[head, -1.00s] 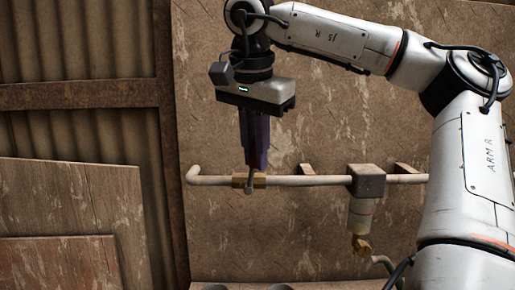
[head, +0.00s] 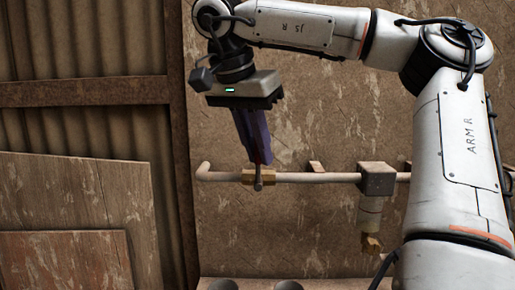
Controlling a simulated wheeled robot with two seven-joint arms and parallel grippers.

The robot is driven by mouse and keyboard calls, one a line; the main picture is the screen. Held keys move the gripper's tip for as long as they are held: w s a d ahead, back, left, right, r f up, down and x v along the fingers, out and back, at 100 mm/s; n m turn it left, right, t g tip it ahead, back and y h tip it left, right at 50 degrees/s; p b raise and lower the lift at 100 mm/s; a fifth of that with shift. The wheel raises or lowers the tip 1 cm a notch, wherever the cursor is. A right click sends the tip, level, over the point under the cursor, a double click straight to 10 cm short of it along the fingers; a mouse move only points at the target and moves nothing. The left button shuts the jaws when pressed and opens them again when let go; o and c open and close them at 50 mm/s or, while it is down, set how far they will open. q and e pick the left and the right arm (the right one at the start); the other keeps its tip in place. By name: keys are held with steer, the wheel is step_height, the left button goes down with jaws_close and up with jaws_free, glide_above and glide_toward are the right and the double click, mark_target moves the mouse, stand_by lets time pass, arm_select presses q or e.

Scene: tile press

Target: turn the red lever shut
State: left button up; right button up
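The brass valve (head: 258,177) sits on a pale horizontal pipe, with a dark round stem end hanging just below it. Only a dark reddish sliver of the red lever (head: 258,157) shows, just above the valve between my fingertips; the rest is hidden by the fingers. My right gripper (head: 260,158) comes down from above with its dark purple fingers close together around the lever. The fingers lean, with the wrist up and left of the valve and the tips close above it. My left gripper is not in view.
The pipe (head: 315,178) runs along a worn wooden panel and bends at its left end. A grey block (head: 376,179) with a brass fitting (head: 371,243) below it is to the right. Wooden boards (head: 75,200) lean at the left. Two dark round shapes show at the bottom edge.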

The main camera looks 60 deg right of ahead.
steer(key=o, duration=0.3)
steer(key=v, duration=0.7)
steer(key=shift+r, duration=0.25)
steer(key=shift+a, duration=0.1)
